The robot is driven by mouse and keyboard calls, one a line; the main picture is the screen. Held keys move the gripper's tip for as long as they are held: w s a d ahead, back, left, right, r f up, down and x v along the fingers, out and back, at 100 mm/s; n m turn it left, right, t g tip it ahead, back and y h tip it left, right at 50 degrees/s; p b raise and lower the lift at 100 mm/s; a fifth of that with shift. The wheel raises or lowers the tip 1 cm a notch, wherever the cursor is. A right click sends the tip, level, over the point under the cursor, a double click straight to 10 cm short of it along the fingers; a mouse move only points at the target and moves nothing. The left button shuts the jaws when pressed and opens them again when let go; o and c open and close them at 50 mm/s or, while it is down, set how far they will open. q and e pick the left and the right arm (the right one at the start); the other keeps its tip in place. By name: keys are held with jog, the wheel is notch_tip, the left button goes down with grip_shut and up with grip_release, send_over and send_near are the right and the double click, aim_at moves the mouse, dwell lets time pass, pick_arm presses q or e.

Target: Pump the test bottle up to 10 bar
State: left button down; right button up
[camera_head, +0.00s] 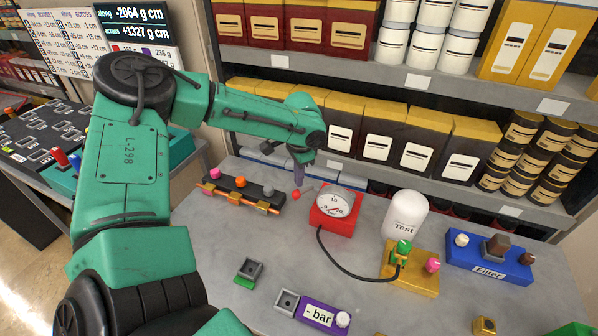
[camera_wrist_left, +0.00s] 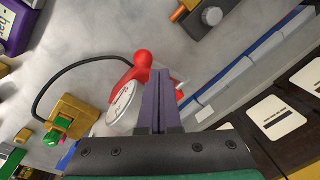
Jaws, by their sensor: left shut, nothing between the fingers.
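The red pump (camera_head: 327,219) with a round white gauge (camera_head: 334,203) stands on the grey table; I cannot read its value clearly. A red handle with a round knob (camera_head: 297,195) sticks out to its left, and the knob shows in the left wrist view (camera_wrist_left: 143,58). My left gripper (camera_head: 299,181) is shut and empty, pointing down just above the handle; its fingers (camera_wrist_left: 159,80) appear close beside it, contact unclear. The white test bottle (camera_head: 405,212) stands upright behind a yellow valve block (camera_head: 412,276) with green and pink knobs. A black hose (camera_head: 345,266) joins pump and block. My right gripper is not seen.
A dark rail with coloured knobs (camera_head: 238,190) lies left of the pump. A blue filter block (camera_head: 488,263) stands right, a purple bar block (camera_head: 320,313) in front. Shelves of boxes (camera_head: 375,125) rise behind. The table's front left is mostly clear.

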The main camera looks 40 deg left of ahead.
pick_arm(q)
jog(key=s+d+f+b, duration=0.1)
jog(key=s+f+b, duration=0.1)
jog(key=s+f, duration=0.2)
jog(key=shift+s+d+f, duration=0.35)
jog(key=shift+s+f, duration=0.05)
jog(key=shift+f, duration=0.65)
dwell(5.7)
